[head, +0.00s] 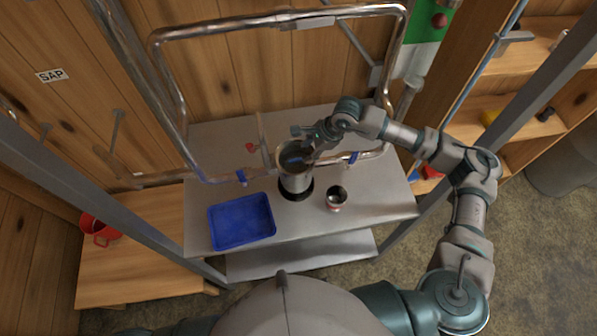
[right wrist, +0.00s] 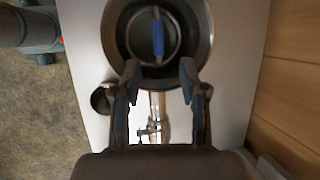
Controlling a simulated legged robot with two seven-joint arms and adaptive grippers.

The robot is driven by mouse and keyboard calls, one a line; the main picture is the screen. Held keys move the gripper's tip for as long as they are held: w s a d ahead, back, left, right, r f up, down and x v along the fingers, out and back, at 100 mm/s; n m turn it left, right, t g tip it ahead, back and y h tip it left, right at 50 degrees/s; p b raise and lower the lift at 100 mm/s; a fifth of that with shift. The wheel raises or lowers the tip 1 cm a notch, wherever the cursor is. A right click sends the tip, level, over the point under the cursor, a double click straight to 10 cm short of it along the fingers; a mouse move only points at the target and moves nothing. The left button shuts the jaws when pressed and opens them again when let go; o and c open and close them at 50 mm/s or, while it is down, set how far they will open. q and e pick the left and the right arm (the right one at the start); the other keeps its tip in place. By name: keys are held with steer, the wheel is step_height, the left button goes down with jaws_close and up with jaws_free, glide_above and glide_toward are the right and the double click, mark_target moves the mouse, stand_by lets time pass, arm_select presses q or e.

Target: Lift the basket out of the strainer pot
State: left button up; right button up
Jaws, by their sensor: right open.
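The metal strainer pot (head: 296,184) stands upright on the steel table. In the right wrist view its wide rim (right wrist: 207,42) surrounds the round basket (right wrist: 136,40), which sits inside the pot. A handle with a blue grip (right wrist: 158,36) crosses the basket's top; the blue grip also shows in the head view (head: 294,159). My right gripper (right wrist: 158,72) is open and empty, its two fingers pointing at the pot's near rim, with the blue grip beyond the fingertips. In the head view it hangs over the pot's upper right side. My left gripper is out of view.
A blue tray (head: 241,221) lies left of the pot on the steel table (head: 375,205). A small open can (head: 337,198) stands to the pot's right. A metal tube frame (head: 165,95) rises around the back. A red mug (head: 97,230) is on the wooden bench at left.

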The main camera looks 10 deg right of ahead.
mark_target(296, 159)
steer(key=shift+w+a+f, duration=0.1)
steer(key=shift+a+f, duration=0.25)
steer(key=shift+a, duration=0.1)
steer(key=shift+a+f, duration=0.2)
steer(key=shift+a, duration=0.15)
steer(key=p+x, duration=0.1)
steer(key=x, duration=0.4)
steer(key=shift+a+r, duration=0.1)
steer(key=shift+a, duration=0.05)
steer(key=shift+f, duration=0.3)
steer(key=shift+w+d+f, duration=0.1)
steer(key=shift+d+f, duration=0.05)
steer(key=shift+d, duration=0.3)
steer(key=shift+c, duration=0.2)
steer(key=c, duration=0.4)
steer(key=shift+a, duration=0.1)
jaws_close()
steer(key=shift+a, duration=0.4)
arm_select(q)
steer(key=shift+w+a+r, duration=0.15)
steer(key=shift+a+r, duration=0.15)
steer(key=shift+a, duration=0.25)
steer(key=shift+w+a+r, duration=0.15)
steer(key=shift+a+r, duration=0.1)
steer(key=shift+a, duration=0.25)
arm_select(e)
steer(key=shift+r, duration=0.2)
